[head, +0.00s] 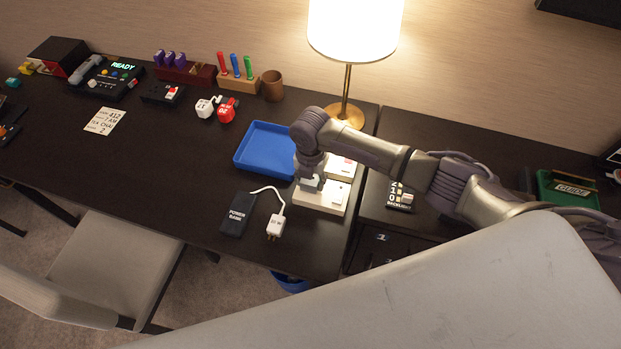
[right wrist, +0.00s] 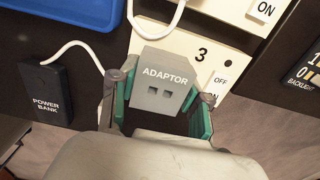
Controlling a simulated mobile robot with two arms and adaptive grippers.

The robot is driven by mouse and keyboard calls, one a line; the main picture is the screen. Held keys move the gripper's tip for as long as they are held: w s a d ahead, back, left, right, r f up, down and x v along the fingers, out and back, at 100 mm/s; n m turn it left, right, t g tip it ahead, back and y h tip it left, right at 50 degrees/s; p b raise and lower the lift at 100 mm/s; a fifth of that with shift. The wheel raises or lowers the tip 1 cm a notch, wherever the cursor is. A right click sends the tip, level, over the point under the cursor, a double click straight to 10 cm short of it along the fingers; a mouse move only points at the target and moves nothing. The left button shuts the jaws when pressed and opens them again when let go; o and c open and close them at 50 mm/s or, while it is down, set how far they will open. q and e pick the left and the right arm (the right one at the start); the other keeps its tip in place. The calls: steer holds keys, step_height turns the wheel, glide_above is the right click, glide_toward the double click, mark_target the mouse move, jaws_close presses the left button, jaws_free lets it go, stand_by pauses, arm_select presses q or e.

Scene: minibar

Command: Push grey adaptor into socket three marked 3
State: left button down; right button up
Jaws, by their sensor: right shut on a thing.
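The grey adaptor (right wrist: 163,82) is between the fingers of my right gripper (right wrist: 158,103) in the right wrist view, with its label facing the camera. My right gripper (head: 312,182) is shut on it over the socket block at the desk's right end. The cream socket plate marked 3 (right wrist: 205,62) lies right behind the adaptor, with an OFF/ON switch at its right. The adaptor hides the socket holes, so I cannot tell whether it touches or sits in them. My left gripper is not in view.
A second socket plate (right wrist: 240,12) with its switch ON adjoins plate 3. The power bank (head: 238,215) and a white plug (head: 276,225) on a cable lie to the left. A blue tray (head: 266,150) and a lamp (head: 347,80) stand behind.

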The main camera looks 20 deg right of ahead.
steer(key=shift+f+b, duration=0.6)
steer(key=shift+f, duration=0.35)
steer(key=o, duration=1.3)
steer(key=shift+r, duration=0.2)
step_height(320, 180, up, 12)
steer(key=shift+f, duration=0.2)
steer(key=shift+s+f, duration=0.1)
